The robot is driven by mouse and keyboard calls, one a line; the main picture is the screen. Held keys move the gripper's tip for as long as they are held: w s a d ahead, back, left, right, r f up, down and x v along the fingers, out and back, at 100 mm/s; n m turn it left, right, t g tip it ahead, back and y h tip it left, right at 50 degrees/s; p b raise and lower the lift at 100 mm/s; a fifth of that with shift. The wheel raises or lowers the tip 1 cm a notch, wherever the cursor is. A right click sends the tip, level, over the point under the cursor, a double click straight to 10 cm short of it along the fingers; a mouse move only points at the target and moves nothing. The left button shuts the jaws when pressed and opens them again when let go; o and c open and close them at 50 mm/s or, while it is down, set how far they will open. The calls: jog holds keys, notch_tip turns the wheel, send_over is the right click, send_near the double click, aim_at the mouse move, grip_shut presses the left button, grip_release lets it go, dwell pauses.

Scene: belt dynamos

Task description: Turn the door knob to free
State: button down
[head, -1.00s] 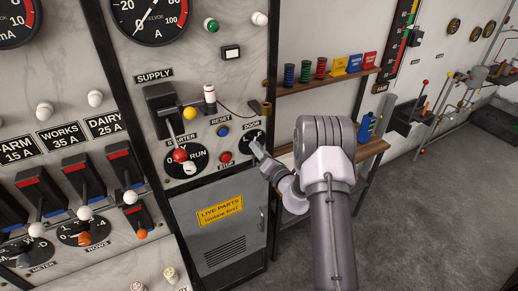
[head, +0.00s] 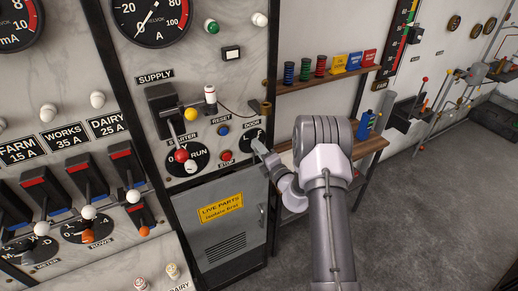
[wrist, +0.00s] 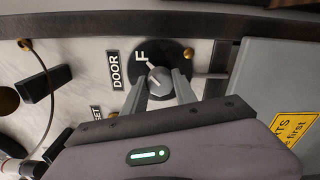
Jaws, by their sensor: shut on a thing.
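The door knob (wrist: 159,79) is a small grey knob on a round black dial (wrist: 174,55) beside the DOOR label (wrist: 115,71). The letter F shows on the dial next to the knob in the wrist view. My gripper (wrist: 161,86) is shut on the knob, one finger on each side of it. In the head view my gripper (head: 259,146) covers the right part of the dial, and a letter shows at the dial's left. The fingers hide part of the dial, and I cannot tell exactly where the knob points.
The red stop button (head: 226,156) and the starter dial (head: 186,159) lie left of the knob. A grey cabinet door with a yellow label (head: 221,209) is below.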

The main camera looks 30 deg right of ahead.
dwell(0.3)
jog(key=c, duration=1)
grip_release()
jog(key=s+b, duration=0.2)
jog(key=s, duration=1.5)
jog(key=shift+s+d, duration=0.25)
jog(key=shift+d, duration=0.05)
